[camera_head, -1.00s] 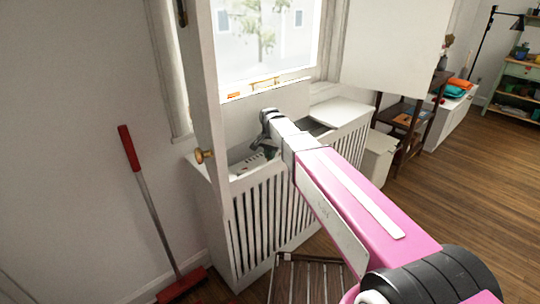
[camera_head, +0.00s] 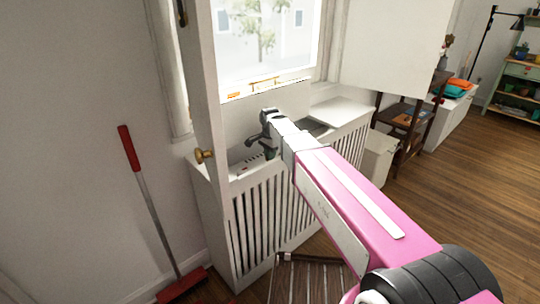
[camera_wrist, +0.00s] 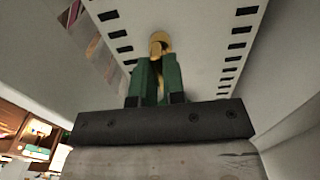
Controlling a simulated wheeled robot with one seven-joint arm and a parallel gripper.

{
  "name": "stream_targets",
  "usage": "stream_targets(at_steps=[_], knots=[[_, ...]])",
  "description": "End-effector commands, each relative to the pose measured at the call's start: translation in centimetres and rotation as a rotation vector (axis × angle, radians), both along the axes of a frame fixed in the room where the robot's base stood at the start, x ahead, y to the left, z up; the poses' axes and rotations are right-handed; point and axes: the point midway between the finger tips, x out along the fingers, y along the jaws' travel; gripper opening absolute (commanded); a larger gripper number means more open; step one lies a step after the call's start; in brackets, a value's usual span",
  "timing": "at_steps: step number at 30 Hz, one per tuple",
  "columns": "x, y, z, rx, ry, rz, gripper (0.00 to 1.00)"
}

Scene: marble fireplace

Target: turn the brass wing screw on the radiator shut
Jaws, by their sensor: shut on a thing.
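The brass wing screw (camera_wrist: 160,44) is at the top middle of the wrist view, against a pale panel of the radiator with rows of dark slots. My gripper (camera_wrist: 158,68) has green fingers that are shut on the wing screw, one on each side. In the head view my gripper (camera_head: 269,152) is at the top of the white slatted radiator cover (camera_head: 262,222). The screw cannot be made out there. How far the screw is turned cannot be told.
The window (camera_head: 262,45) is behind. A red-headed broom (camera_head: 150,205) leans on the left wall. A slatted wooden piece (camera_head: 305,278) is in front of the radiator. Open floor lies to the right.

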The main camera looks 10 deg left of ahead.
Motion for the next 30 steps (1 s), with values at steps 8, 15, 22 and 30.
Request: stream_targets(at_steps=[8,15,22,30], knots=[[0.0,0.0,0.0,0.0,0.0,-0.002,0.36],[0.0,0.0,0.0,0.0,0.0,-0.001,0.36],[0.0,0.0,1.6,0.001,-0.002,0.0,0.36],[0.0,0.0,6.2,0.002,-0.003,-0.001,0.36]])
